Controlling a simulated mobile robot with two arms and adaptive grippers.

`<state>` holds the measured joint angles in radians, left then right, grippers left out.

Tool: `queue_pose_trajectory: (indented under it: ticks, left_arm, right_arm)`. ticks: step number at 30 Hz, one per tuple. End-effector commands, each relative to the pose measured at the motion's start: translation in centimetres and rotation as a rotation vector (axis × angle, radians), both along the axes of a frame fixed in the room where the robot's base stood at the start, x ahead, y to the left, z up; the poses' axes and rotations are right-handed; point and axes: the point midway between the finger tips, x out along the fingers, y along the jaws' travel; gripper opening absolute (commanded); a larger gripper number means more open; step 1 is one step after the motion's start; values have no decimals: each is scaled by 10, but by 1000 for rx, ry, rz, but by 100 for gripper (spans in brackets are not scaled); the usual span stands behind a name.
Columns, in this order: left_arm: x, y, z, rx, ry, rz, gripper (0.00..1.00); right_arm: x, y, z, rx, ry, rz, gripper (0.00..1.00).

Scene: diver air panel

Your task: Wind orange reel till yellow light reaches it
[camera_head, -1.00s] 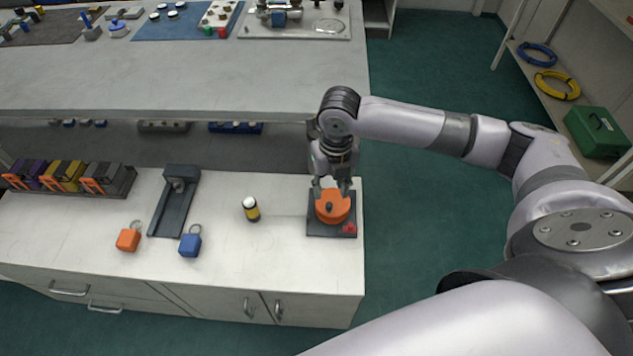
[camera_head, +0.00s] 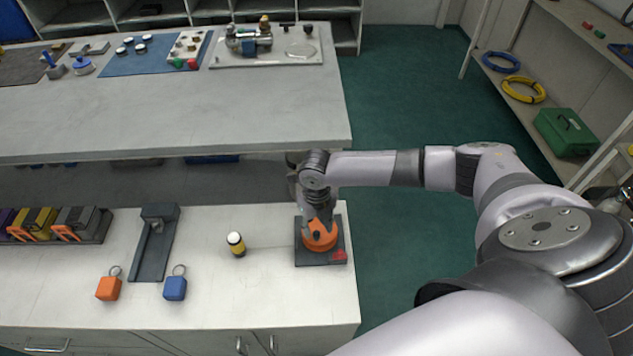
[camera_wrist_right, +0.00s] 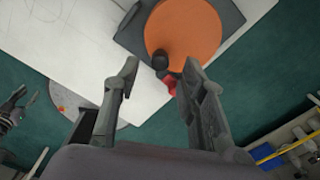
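The orange reel (camera_head: 322,239) sits on a dark square base (camera_head: 308,258) near the right end of the white counter. It carries a black knob (camera_wrist_right: 161,60). A red part (camera_head: 339,255) is at the base's front corner. The yellow light (camera_head: 236,244), a small black-and-yellow cylinder with a white top, stands upright left of the reel, clearly apart from it. My right gripper (camera_head: 318,222) is at the reel's far side. In the wrist view its fingers (camera_wrist_right: 157,77) are spread, with the knob just beyond and between the tips; contact is unclear. My left gripper is out of view.
Left of the light are a blue tag (camera_head: 175,288), an orange tag (camera_head: 108,288) and a dark stand (camera_head: 155,245). A rack (camera_head: 85,236) stands farther left. A worktable (camera_head: 170,130) lies behind. Green floor is open to the right.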

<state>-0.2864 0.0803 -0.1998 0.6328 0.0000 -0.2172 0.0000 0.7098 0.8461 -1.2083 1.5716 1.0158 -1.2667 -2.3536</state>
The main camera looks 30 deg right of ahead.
Motion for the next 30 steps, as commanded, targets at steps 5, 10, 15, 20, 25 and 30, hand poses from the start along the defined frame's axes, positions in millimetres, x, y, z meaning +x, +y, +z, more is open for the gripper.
queue_pose_trajectory:
  ticks: [5,10,15,20,25,30]
  left_arm:
    - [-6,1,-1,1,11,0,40]
    - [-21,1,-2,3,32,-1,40]
    - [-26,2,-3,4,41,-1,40]
    - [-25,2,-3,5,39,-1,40]
    - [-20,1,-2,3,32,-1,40]
    - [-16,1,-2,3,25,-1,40]
  right_arm:
    - [0,0,-23,-1,1,0,38]
    - [0,0,-30,0,0,0,38]
    - [0,0,-31,-1,0,0,38]
    - [0,0,-31,-1,0,0,32]
    - [0,0,-31,-1,0,0,21]
    - [0,0,-30,-1,-1,0,9]
